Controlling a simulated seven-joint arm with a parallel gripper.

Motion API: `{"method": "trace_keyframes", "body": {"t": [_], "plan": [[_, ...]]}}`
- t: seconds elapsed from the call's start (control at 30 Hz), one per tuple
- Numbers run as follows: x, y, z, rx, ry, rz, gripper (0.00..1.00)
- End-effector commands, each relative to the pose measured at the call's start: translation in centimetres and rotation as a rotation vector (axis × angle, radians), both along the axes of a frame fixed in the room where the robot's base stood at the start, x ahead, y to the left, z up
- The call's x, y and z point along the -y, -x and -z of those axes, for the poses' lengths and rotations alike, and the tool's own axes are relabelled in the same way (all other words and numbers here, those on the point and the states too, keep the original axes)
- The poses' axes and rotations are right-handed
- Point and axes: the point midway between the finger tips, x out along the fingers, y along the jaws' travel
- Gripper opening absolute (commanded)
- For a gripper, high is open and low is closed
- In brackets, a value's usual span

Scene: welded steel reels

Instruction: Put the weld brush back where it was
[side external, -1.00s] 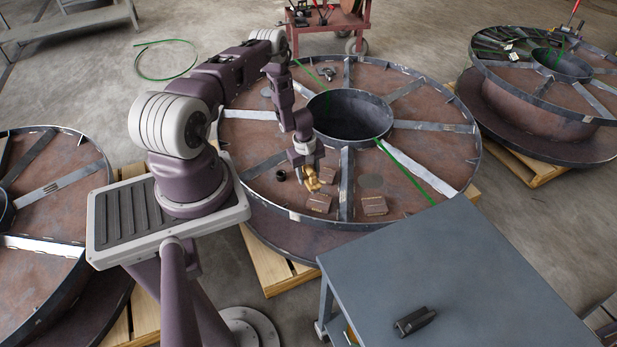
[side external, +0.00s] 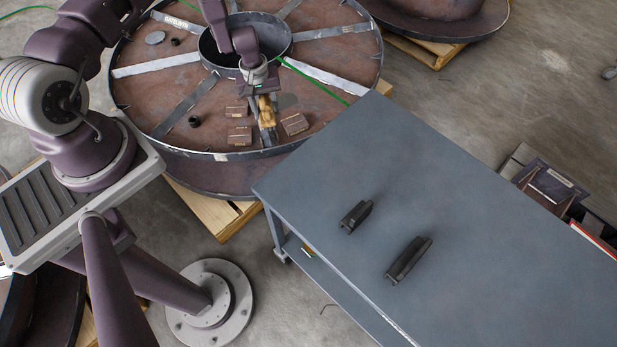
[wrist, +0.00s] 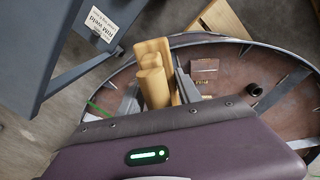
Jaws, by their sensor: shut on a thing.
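My gripper (side external: 264,98) is shut on a tan, wooden-looking piece, which I take to be the weld brush (side external: 267,113). It is over the near part of the large rusty steel reel (side external: 325,55), in front of a radial steel bar. In the wrist view the tan piece (wrist: 152,75) stands between the grey fingers, with rounded lengths side by side; its bristles are not clear. I cannot tell whether it touches the reel. Brown blocks lie around it: one to the right (side external: 295,123), two to the left (side external: 239,136) (side external: 237,110).
A small black cup (side external: 194,121) stands on the reel to the left. The raised central ring (side external: 214,58) is behind my gripper. A blue-grey table (side external: 480,225) at front right holds two dark block-like tools (side external: 356,216) (side external: 408,259); much of its top is clear.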

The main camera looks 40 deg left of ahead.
Motion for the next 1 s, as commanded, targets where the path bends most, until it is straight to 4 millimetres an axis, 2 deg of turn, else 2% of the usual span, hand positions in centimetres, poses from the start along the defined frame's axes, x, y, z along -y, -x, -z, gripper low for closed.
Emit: {"method": "trace_keyframes", "body": {"t": [0.03, 0.1, 0.2, 0.3, 0.4, 0.5, 0.57, 1.0], "plan": [[3.1, -0.5, -1.5, 0.001, -0.002, 0.104, 0.00], [7.5, -0.5, -3.5, 0.000, -0.006, 0.261, 0.00], [13.7, 0.6, -6.4, -0.002, -0.014, 0.489, 0.00], [18.8, 2.5, -8.9, -0.003, -0.021, 0.687, 0.00], [22.3, 4.6, -10.6, -0.005, -0.028, 0.838, 0.00], [24.3, 6.1, -11.7, -0.006, -0.031, 0.931, 0.00], [24.9, 6.6, -11.9, -0.008, -0.033, 0.961, 0.00], [25.2, 6.9, -3.2, -0.010, -0.030, 0.975, 0.00]]}}
